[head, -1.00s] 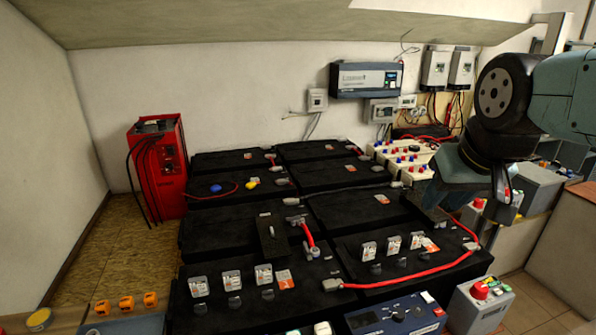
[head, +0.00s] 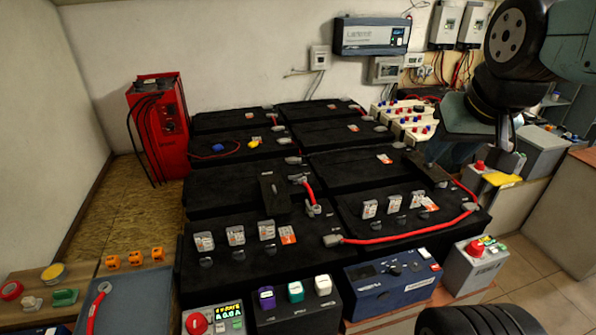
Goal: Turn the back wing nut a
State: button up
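I cannot make out a wing nut clearly. Small grey terminal clamps sit on the black batteries: one (head: 333,240) at the left end of the long red cable, one (head: 471,207) at its right end, and others farther back (head: 293,160). They are too small to tell whether any carries a wing nut. My arm comes in from the upper right, and its grey-green end, my gripper (head: 470,130), hangs over the right side of the battery bank.
Black batteries (head: 245,181) fill the middle, with a long red cable (head: 410,237) across the front right one. A red charger (head: 158,128) stands left. A blue box (head: 390,280) and a grey box with a red button (head: 474,262) stand in front.

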jog(key=w+a+r+m+g, duration=0.1)
jog(key=w+a+r+m, duration=0.15)
jog(key=w, duration=0.75)
jog(key=m+g, duration=0.5)
jog(key=m, duration=0.7)
send_over(297, 179)
notch_tip(297, 179, down, 29)
jog(key=f, duration=1.3)
jog(key=shift+w+a+f, duration=0.25)
jog(key=shift+a, duration=0.1)
jog(key=shift+c, duration=0.4)
grip_shut()
